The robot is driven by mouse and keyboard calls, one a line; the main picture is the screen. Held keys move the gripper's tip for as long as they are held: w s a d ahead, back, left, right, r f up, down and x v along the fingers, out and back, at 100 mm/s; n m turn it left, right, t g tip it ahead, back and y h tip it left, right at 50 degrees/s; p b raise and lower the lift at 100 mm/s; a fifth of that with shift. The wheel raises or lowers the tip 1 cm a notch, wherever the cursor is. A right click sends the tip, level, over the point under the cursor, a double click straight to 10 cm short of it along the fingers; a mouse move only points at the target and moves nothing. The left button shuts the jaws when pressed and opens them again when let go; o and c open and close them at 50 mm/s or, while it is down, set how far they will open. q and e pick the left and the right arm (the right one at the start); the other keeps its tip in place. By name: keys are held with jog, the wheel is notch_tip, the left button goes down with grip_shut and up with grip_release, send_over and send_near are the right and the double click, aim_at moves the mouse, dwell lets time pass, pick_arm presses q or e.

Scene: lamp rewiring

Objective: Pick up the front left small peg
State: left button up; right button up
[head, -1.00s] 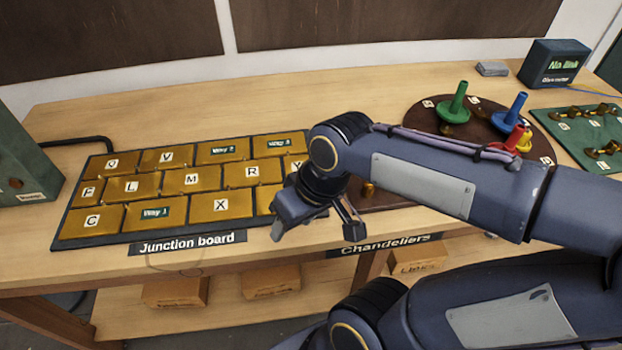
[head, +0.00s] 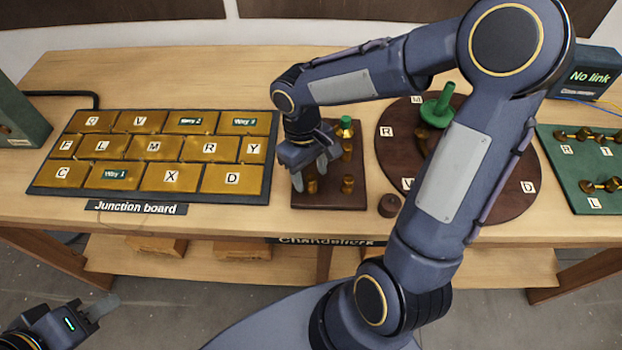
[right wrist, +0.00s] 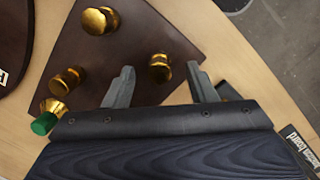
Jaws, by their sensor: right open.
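The front left small peg (head: 312,185) is brass and stands on a small dark brown board (head: 330,200). In the right wrist view the same peg (right wrist: 160,67) lies in the gap between my fingertips, untouched by either. My right gripper (head: 311,175) is open and empty, pointing down over the board's left side. It also shows in the right wrist view (right wrist: 161,76). How far the fingertips are above the board is hard to tell. My left gripper (head: 97,308) is low at the bottom left, away from the table; its finger gap is unclear.
Other brass pegs stand close by: one at front right (head: 347,184), one behind it (head: 346,151), and one with a green top (head: 345,128). A dark knob (head: 389,206) stands right of the board. The junction board (head: 190,197) is to the left, the round board (head: 515,205) right.

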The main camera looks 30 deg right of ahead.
notch_tip(320, 180, down, 2)
jog(key=shift+s+d+f, duration=0.1)
jog(key=shift+s, duration=0.05)
jog(key=c, duration=1.1)
jog(key=shift+o, duration=0.2)
